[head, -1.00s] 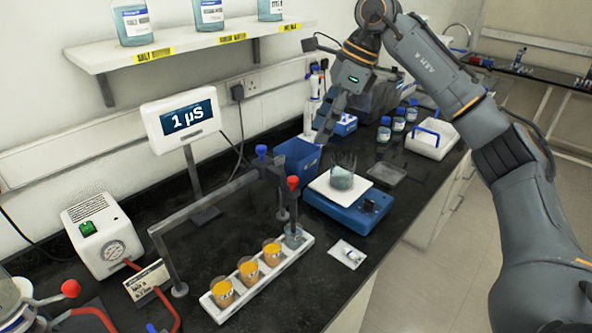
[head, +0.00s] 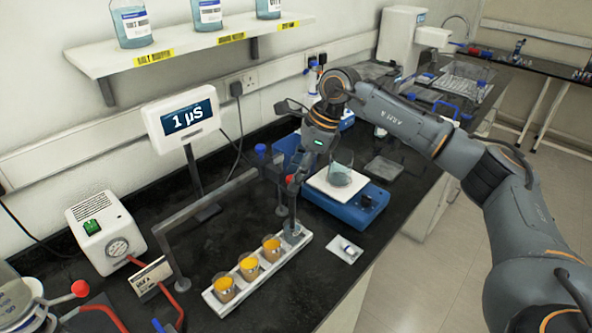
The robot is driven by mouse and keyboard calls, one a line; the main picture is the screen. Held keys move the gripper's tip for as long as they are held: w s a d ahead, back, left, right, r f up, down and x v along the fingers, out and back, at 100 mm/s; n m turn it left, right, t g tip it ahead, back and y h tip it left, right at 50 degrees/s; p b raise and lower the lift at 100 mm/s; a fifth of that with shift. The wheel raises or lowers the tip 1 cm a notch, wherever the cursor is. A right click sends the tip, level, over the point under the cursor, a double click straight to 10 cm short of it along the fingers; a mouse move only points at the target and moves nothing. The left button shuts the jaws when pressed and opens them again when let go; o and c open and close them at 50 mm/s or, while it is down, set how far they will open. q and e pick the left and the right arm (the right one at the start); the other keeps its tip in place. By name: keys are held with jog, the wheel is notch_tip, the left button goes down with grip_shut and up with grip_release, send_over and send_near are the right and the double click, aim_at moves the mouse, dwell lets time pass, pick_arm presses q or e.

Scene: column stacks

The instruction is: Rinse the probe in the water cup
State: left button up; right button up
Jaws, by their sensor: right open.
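The probe (head: 292,208) is a slim grey rod with a red knob on top. It stands upright at the right end of the white tray, with its lower end at the clear water cup (head: 294,236). Whether its tip is under water is too small to tell. My right gripper (head: 294,180) comes down from the upper right, right at the red knob. Its jaws are open, and the fingers partly cover the knob; I cannot tell whether they touch it. My left gripper is out of view.
Three cups of orange liquid (head: 249,266) stand in the white tray (head: 218,303). A grey rail (head: 205,205) runs behind them. A blue scale (head: 352,208) with a glass beaker (head: 340,168) is close to the right gripper.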

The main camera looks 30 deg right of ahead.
jog(key=shift+c, duration=0.2)
grip_shut()
jog(key=shift+r+p, duration=1.05)
jog(key=shift+r, duration=2.15)
jog(key=shift+w, duration=0.1)
jog(key=shift+c, duration=0.2)
grip_release()
jog(key=shift+o, duration=0.4)
